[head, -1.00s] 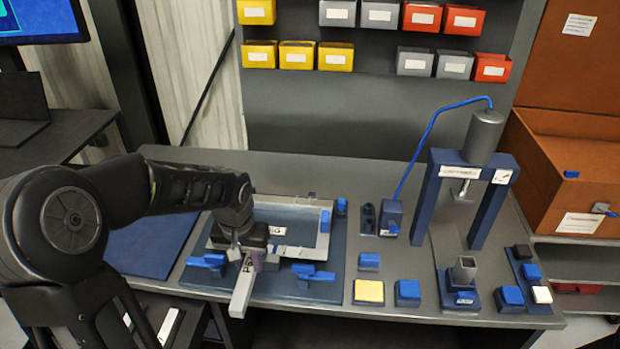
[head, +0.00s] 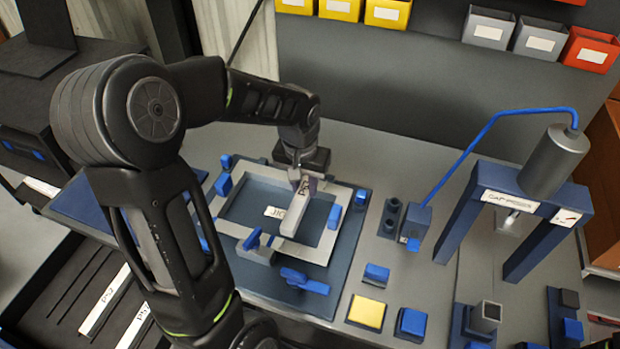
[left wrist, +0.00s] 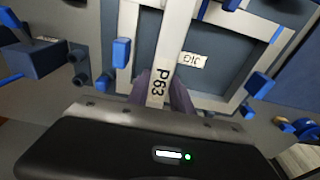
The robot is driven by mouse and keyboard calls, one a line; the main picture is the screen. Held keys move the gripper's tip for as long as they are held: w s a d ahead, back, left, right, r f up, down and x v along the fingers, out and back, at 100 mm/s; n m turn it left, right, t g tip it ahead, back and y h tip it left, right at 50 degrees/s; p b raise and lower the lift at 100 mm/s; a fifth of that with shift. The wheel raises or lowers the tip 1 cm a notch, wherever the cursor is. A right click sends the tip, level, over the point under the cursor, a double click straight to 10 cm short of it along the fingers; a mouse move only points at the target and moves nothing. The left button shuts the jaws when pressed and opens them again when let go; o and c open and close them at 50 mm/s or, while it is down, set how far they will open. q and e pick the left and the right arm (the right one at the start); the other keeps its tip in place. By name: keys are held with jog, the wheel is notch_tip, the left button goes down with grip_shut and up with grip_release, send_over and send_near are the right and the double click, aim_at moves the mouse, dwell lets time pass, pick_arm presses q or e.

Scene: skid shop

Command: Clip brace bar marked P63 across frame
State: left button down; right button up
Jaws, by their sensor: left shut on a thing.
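The light grey brace bar marked P63 (head: 296,213) is held in my left gripper (head: 305,182), which is shut on it. The P63 mark reads clearly on the bar in the left wrist view (left wrist: 165,82). The bar is over the opening of the light grey rectangular frame (head: 238,175); I cannot tell its exact height. The frame lies on a dark blue jig board (head: 352,236) with a JIG label (head: 275,212). Blue clamps (head: 304,281) stand around the frame, with another at its right side (head: 335,216). My right gripper is not in view.
A blue press (head: 470,215) with a grey cylinder stands to the right. A yellow block (head: 367,312) and a blue block (head: 411,324) sit near the front edge. A dark rack with other marked bars (head: 104,300) is at the lower left.

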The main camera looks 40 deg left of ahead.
aim_at(304, 199)
pick_arm(q)
jog(key=shift+s, duration=0.1)
jog(key=shift+f+b, duration=1.75)
jog(key=shift+f, duration=0.65)
jog(key=shift+f+b, duration=1.1)
jog(key=shift+b, duration=0.1)
dwell(0.8)
dwell(0.3)
jog(key=c, duration=0.7)
grip_release()
jog(key=shift+o, duration=0.2)
